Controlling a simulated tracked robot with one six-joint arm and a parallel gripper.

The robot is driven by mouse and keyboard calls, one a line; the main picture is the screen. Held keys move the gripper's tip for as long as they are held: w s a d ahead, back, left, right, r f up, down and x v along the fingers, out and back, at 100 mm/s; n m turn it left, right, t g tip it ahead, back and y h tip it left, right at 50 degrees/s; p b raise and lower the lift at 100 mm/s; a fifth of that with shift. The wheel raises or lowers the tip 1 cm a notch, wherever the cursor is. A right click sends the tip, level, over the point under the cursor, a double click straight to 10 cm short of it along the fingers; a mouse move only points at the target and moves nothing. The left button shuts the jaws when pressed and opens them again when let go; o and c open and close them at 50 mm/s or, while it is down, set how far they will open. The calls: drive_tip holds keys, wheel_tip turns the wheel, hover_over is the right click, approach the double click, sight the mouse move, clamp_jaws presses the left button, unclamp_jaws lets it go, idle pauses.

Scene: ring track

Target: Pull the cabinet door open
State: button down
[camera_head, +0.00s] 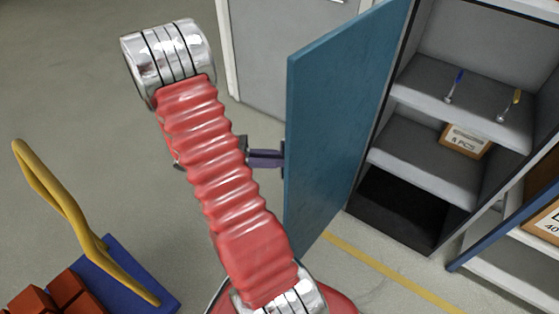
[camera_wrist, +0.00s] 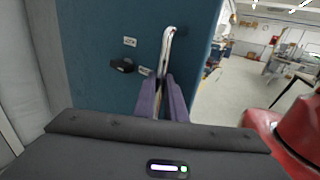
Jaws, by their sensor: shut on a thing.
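The blue cabinet door (camera_head: 325,130) stands wide open, swung out to the left of the cabinet (camera_head: 430,175), whose grey shelves are exposed. My gripper (camera_head: 278,159) is at the door's outer face in the head view, partly hidden behind my red arm. In the wrist view the door (camera_wrist: 95,50) fills the middle, with an upright chrome handle (camera_wrist: 166,45). My purple gripper fingers (camera_wrist: 162,95) are shut on the lower part of this handle. The handle itself is hidden in the head view.
A blue cart (camera_head: 130,265) with red boxes (camera_head: 65,295) and a yellow handle (camera_head: 55,190) stands at lower left. A grey door (camera_head: 270,60) is behind the cabinet door. Another shelf unit (camera_head: 510,265) is at right. Grey floor at left is clear.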

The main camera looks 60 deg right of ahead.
drive_tip(key=shift+d, duration=0.2)
drive_tip(key=c, duration=1.9)
unclamp_jaws()
drive_tip(key=shift+s, duration=0.15)
drive_tip(key=shift+o, duration=0.4)
drive_tip(key=shift+a, duration=0.1)
drive_tip(key=v, duration=1.4)
